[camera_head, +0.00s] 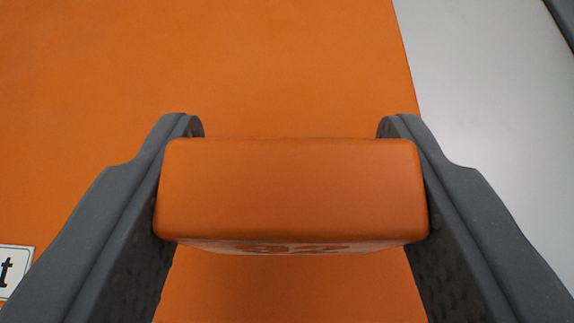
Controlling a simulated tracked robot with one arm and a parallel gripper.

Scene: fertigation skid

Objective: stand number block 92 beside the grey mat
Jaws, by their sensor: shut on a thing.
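My gripper (291,140) is shut on an orange block (291,188), with one dark grey finger on each side of it. The block's plain top faces the camera. A number on its front face shows foreshortened at the lower edge. It looks like 92, but its first digit is hard to read. An orange surface lies beneath the block; I cannot tell how far the block is above it. I cannot make out a grey mat for certain.
The flat orange surface (270,60) fills most of the view and looks clear. A pale grey surface (480,100) borders it on the right. A dark strip (566,18) crosses the top right corner. A white label (14,268) with a "t" lies at the lower left.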

